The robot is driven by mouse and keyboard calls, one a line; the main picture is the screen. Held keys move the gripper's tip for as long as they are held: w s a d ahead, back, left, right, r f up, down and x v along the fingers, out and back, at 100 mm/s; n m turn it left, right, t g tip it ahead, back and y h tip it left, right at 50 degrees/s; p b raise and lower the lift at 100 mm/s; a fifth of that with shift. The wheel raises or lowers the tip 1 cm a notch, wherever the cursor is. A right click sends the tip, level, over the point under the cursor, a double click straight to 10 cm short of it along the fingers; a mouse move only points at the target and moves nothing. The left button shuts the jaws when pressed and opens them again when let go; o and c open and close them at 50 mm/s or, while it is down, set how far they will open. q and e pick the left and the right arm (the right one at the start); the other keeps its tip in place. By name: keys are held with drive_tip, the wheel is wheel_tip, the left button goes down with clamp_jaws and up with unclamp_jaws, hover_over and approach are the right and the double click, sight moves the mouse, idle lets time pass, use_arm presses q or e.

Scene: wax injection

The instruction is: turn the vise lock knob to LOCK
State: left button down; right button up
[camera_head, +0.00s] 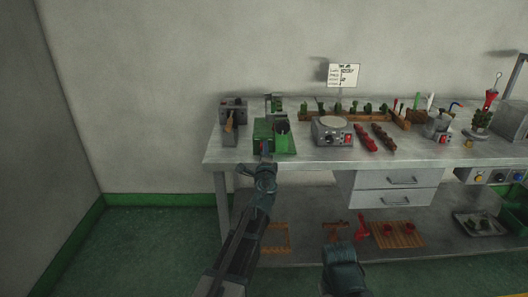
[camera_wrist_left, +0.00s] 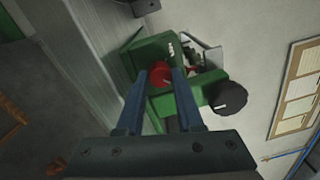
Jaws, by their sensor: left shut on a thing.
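A green vise-like device (camera_head: 285,145) stands near the front left of the bench, and its green body (camera_wrist_left: 150,52) fills the middle of the left wrist view. A red knob (camera_wrist_left: 160,75) sits on it, with small white marks beside it. A black round knob (camera_wrist_left: 228,97) is to its right. My left gripper (camera_head: 264,158) is at the device's front. In the left wrist view its two blue fingers (camera_wrist_left: 158,88) lie on either side of the red knob and are shut on it. The fingers partly hide the knob, and I cannot read its setting.
A grey device with a wooden handle (camera_head: 229,122) stands left of the green one. A round-topped unit (camera_head: 333,127) is close on the right, then red bars (camera_head: 366,137). The grey bench (camera_head: 235,153) has bare top at its front left edge.

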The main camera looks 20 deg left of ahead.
use_arm(q)
drive_tip(key=c, duration=0.5)
unclamp_jaws()
drive_tip(key=shift+c, duration=0.2)
